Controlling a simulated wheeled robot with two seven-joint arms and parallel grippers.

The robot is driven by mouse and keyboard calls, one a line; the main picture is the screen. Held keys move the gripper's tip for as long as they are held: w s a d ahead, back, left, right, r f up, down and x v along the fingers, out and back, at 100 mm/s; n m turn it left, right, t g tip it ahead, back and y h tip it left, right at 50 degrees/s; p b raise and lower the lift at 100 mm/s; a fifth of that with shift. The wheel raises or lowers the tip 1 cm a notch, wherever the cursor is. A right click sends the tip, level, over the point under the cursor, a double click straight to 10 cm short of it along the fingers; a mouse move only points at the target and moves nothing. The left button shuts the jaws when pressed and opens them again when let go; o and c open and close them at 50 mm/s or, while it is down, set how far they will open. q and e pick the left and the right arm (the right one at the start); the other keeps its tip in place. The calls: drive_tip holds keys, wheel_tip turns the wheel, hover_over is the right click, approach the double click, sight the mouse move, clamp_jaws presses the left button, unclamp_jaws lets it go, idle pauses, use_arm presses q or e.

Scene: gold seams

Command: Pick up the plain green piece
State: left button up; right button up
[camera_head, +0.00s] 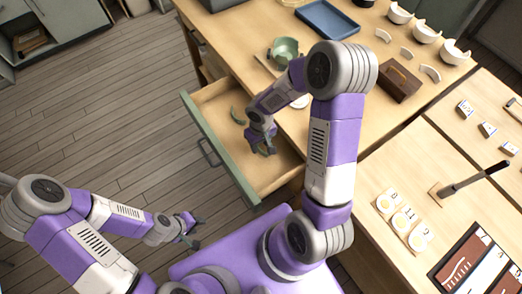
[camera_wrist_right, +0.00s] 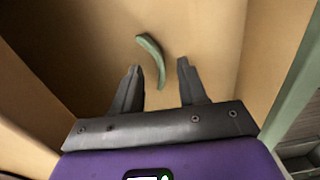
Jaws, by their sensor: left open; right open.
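The plain green piece (camera_head: 238,115) is a thin curved shard lying in the open drawer (camera_head: 222,95). In the right wrist view the green piece (camera_wrist_right: 152,58) lies on the drawer floor, its lower end between my fingertips and its upper end beyond them. My right gripper (camera_head: 265,147) is in or over the drawer, open and empty; in the wrist view its two fingers (camera_wrist_right: 158,72) stand apart on either side of the piece, not gripping it. My left gripper (camera_head: 190,230) is open and empty, outside the drawer at lower left.
The drawer walls surround my right gripper. On the table above stand a green bowl (camera_head: 284,50), a blue tray (camera_head: 327,19), a brown box (camera_head: 399,81) and several white bowls and shards. A side table at right holds a tray of labelled round dishes (camera_head: 402,221).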

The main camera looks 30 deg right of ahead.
wheel_tip(320, 180, down, 2)
drive_tip(key=shift+f, duration=0.1)
clamp_jaws()
drive_tip(key=shift+r, duration=0.25)
